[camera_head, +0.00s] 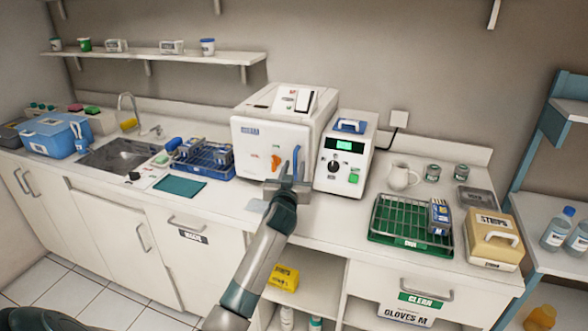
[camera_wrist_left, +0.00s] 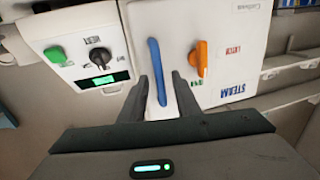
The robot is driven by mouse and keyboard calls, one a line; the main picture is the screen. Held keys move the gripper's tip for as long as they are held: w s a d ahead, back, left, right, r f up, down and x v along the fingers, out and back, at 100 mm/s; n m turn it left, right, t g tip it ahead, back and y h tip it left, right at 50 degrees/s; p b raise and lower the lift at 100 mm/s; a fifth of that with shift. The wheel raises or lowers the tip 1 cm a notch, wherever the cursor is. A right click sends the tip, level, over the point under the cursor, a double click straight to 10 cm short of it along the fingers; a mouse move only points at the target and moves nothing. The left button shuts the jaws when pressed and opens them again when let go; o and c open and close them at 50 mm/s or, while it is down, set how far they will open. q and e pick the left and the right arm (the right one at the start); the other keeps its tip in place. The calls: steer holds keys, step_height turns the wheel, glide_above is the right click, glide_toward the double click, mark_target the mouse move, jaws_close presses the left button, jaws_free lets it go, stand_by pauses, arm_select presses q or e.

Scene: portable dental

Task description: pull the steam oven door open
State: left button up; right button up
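The steam oven (camera_head: 262,147) is a white box on the counter, its front door shut. A blue upright handle (camera_head: 297,160) is on the right of its door, with an orange latch (camera_head: 276,162) to the left of it. My left gripper (camera_head: 288,179) is open in front of the door at the handle. In the left wrist view, which is turned upside down, the blue handle (camera_wrist_left: 157,72) lies between the two dark fingers (camera_wrist_left: 161,84), with gaps on both sides. The orange latch (camera_wrist_left: 201,58) is just outside one finger. My right gripper is not in view.
A white device (camera_head: 346,155) with a green display and dial stands close to the oven's right. A blue rack (camera_head: 205,160) and a teal mat (camera_head: 180,187) lie to the left. A green tray (camera_head: 410,243) with a wire rack is at right. The counter before the oven is mostly clear.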

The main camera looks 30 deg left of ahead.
arm_select(q)
steer(key=shift+c, duration=0.5)
jaws_close()
steer(key=shift+s, duration=0.2)
